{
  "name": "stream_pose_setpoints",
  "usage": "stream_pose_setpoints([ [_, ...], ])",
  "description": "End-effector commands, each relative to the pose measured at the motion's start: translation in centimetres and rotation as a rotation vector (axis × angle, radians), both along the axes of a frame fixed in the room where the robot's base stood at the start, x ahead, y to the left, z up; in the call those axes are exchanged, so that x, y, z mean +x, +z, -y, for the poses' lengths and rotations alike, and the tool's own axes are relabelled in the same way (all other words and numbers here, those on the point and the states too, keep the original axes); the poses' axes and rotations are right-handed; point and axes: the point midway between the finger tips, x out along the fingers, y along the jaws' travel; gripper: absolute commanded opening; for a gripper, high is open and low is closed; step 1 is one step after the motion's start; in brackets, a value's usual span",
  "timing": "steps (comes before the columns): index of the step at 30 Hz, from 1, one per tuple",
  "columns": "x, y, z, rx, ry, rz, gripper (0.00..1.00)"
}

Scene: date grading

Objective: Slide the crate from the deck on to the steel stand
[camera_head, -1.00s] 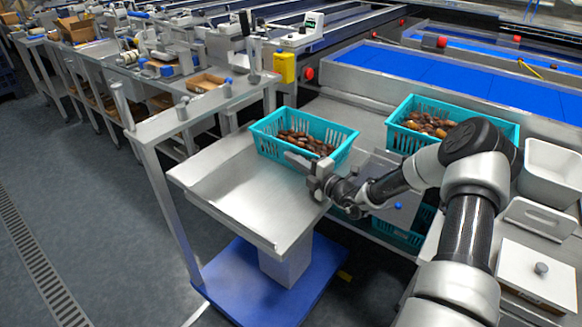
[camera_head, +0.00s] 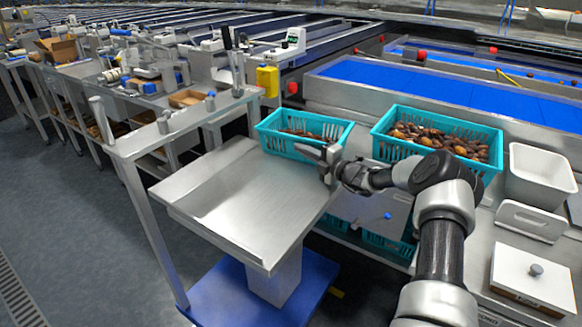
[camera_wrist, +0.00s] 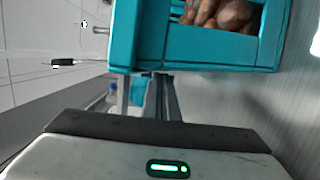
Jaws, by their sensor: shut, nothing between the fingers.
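The turquoise crate (camera_head: 290,147) of dates sits upright at the far end of the steel stand (camera_head: 225,195), where the stand meets the deck. My gripper hides part of its near right side, and I cannot tell how much of its base rests on the stand. My gripper (camera_head: 313,153) is shut and empty, its fingers pointing left along the crate's near side. In the wrist view the crate (camera_wrist: 192,55) fills the top, just beyond my fingers (camera_wrist: 150,92). Whether they touch its wall is unclear.
A second turquoise crate (camera_head: 381,149) of dates stands on the deck to the right. A white bin (camera_head: 541,178) and a lidded white box (camera_head: 533,274) are further right. A post rises at the stand's left. The stand's near surface is bare. A blue conveyor (camera_head: 420,83) runs behind.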

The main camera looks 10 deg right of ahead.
Motion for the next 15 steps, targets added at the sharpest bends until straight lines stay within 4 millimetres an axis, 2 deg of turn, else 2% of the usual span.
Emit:
stream_pose_setpoints([
  [1, 1.0, -0.8, 0.8, -0.004, -0.002, 0.003, 0.0],
  [6, 3.4, -0.8, 3.1, -0.004, -0.002, 0.003, 0.0],
  [15, 6.1, -0.3, 5.6, -0.002, -0.003, 0.001, 0.0],
])
